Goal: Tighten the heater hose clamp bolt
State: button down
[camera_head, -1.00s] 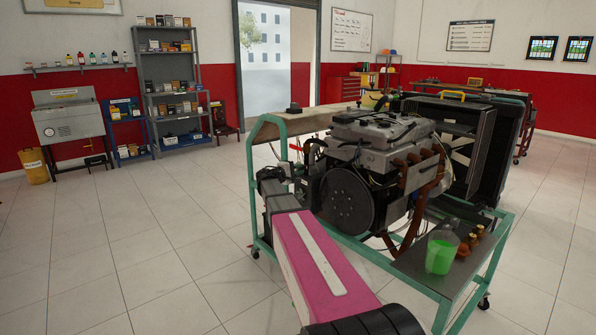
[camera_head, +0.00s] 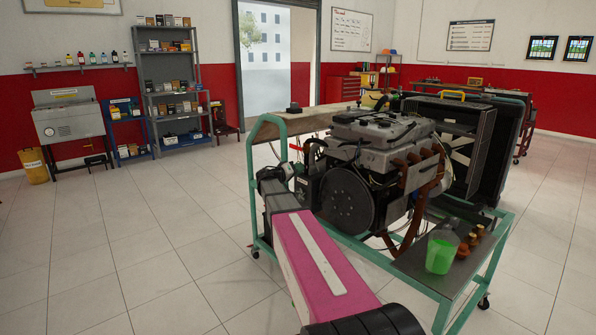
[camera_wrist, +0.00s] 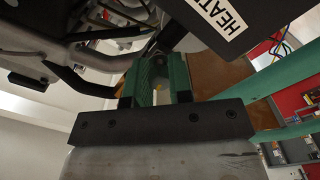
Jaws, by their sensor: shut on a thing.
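My gripper shows in the wrist view (camera_wrist: 165,72) as two green fingers on a dark bar. They are closed in on a small part at the fingertips, taken to be the heater hose clamp bolt, which the fingers mostly hide. A black box with a white label beginning "HEAT" (camera_wrist: 222,18) is just above and right of the fingertips. In the head view, my pink arm reaches to the left end of the engine trainer (camera_head: 375,150), and the bolt cannot be made out there.
Dark bars and pipes (camera_wrist: 85,80) lie close left of the fingers in the wrist view. A green stand frame (camera_head: 252,190) carries the engine. A jug of green liquid (camera_head: 441,252) stands on its right shelf. The tiled floor at left (camera_head: 130,240) is clear.

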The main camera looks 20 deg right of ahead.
jog(key=shift+f+m, duration=0.1)
jog(key=shift+m, duration=1.5)
jog(key=c, duration=1)
grip_release()
jog(key=shift+a, duration=0.15)
jog(key=v, duration=1)
jog(key=shift+s+a, duration=0.2)
jog(key=shift+a, duration=0.1)
